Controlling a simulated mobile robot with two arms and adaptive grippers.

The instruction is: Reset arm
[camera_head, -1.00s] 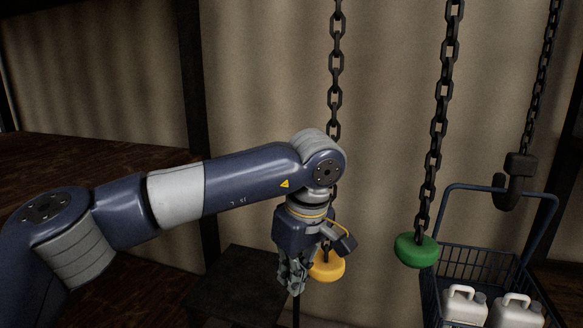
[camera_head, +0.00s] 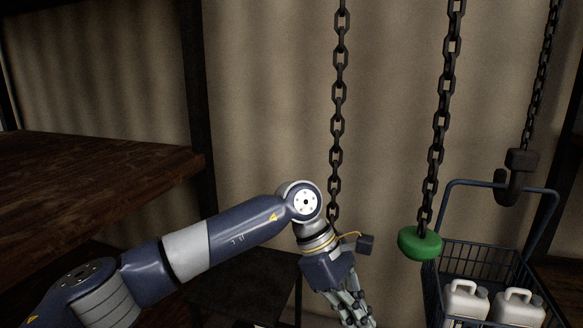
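My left arm comes in from the lower left. Its gripper (camera_head: 357,308) points down and to the right, low in the middle of the view. The fingers are partly cut off by the bottom edge, so I cannot tell how far apart they are. No held object shows at the fingers. A chain (camera_head: 338,120) hangs just behind the wrist, and its lower end is hidden by the arm. My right gripper is not in view.
A green disc-shaped handle (camera_head: 420,244) hangs on a second chain (camera_head: 440,120). A blue wire cart (camera_head: 487,262) holds white jugs (camera_head: 466,300) at the right. A dark hook (camera_head: 510,185) hangs above it. A wooden shelf (camera_head: 90,170) is left; a dark table (camera_head: 245,280) stands behind my arm.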

